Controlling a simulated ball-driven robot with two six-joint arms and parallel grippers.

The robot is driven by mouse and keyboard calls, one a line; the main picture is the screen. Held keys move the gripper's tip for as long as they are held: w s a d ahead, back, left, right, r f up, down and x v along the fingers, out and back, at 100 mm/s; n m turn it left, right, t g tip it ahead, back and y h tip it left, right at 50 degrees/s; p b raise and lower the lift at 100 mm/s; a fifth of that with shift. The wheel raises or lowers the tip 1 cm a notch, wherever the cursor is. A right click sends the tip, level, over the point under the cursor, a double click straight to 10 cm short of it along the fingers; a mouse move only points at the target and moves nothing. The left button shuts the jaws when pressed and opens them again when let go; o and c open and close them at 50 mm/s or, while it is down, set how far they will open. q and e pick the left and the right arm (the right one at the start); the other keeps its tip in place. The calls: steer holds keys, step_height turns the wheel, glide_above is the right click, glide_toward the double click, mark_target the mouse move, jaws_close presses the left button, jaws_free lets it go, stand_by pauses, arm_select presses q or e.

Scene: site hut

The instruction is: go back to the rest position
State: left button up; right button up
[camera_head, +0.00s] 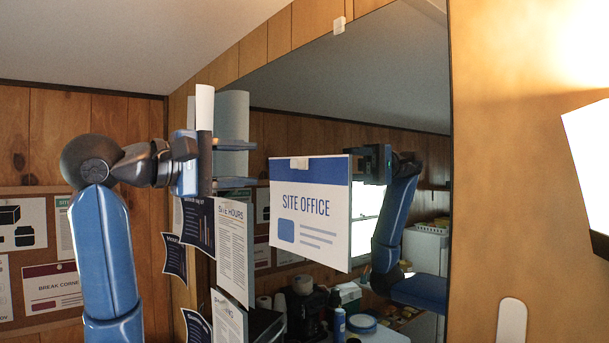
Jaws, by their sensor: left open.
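My left arm comes up from the lower left, and its left gripper (236,164) points right toward the mirror wall. Its two fingers are apart, one above the other, with nothing visibly held between them. A pale upright cylinder (232,107) shows behind the fingers; I cannot tell whether it is real or reflected. A white-and-blue SITE OFFICE sign (310,210) hangs to the right of the gripper, in front of the mirror, apart from the fingers. My right gripper is not in view.
A large mirror (390,70) fills the middle; a blue arm in it looks like my reflection. Printed sheets, including SITE HOURS (235,245), stand out from the wall below the gripper. A notice board (40,190) is behind my arm. A counter with bottles shows low in the mirror.

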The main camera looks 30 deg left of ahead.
arm_select(q)
steer(key=shift+s+a, duration=0.15)
steer(key=shift+s, duration=0.3)
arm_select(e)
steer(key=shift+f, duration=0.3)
